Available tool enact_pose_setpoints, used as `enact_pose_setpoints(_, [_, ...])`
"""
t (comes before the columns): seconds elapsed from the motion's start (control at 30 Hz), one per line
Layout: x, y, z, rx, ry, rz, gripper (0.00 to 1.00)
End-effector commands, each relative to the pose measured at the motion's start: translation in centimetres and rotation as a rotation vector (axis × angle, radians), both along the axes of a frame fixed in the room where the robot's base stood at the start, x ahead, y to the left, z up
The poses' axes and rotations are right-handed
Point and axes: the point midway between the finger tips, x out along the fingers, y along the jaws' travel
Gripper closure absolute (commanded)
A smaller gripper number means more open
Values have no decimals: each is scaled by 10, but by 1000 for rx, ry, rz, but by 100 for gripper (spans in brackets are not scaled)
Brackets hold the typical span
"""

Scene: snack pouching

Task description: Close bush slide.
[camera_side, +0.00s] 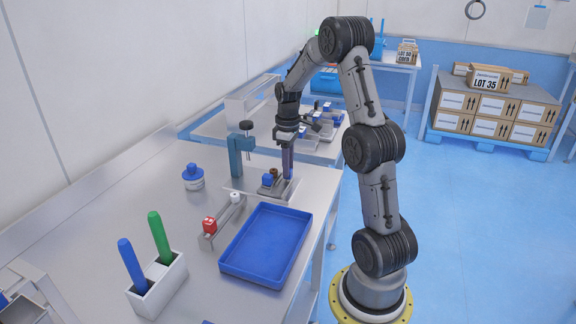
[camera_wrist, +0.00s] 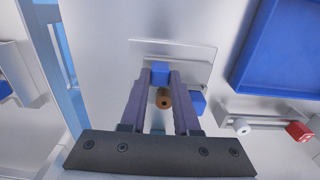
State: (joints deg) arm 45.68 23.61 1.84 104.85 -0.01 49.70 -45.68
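A small fixture on a grey base plate (camera_side: 256,190) stands on the metal table. It carries a blue block (camera_side: 268,180) with a brown round, bushing-like piece (camera_side: 273,172) beside it. In the wrist view the brown piece (camera_wrist: 164,97) shows between my fingers, and the blue block (camera_wrist: 198,103) sits by the right finger. My gripper (camera_side: 288,177) points down at the right side of the fixture. In the wrist view a second blue block (camera_wrist: 160,72) fills the narrow gap between its fingertips (camera_wrist: 160,76), so the fingers look shut on it. Its lower part is hidden.
A teal clamp post (camera_side: 240,155) stands behind the fixture. A blue tray (camera_side: 231,266) and a rail with a red block (camera_side: 209,226) and a white piece (camera_side: 235,197) lie in front. A blue-topped container (camera_side: 193,178) stands left. The table's left middle is clear.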

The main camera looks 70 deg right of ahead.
Motion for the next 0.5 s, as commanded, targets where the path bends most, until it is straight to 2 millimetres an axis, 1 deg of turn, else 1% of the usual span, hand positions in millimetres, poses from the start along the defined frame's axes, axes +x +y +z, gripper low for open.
enact_pose_setpoints(0.03, [0, 0, 0, 0, 0, 0, 92])
enact_pose_setpoints(0.07, [0, 0, 0, 0, 0, 0, 98])
enact_pose_setpoints(0.1, [0, 0, 0, 0, 0, 0, 100])
enact_pose_setpoints(0.5, [0, 0, 1, 0, 0, 0, 100])
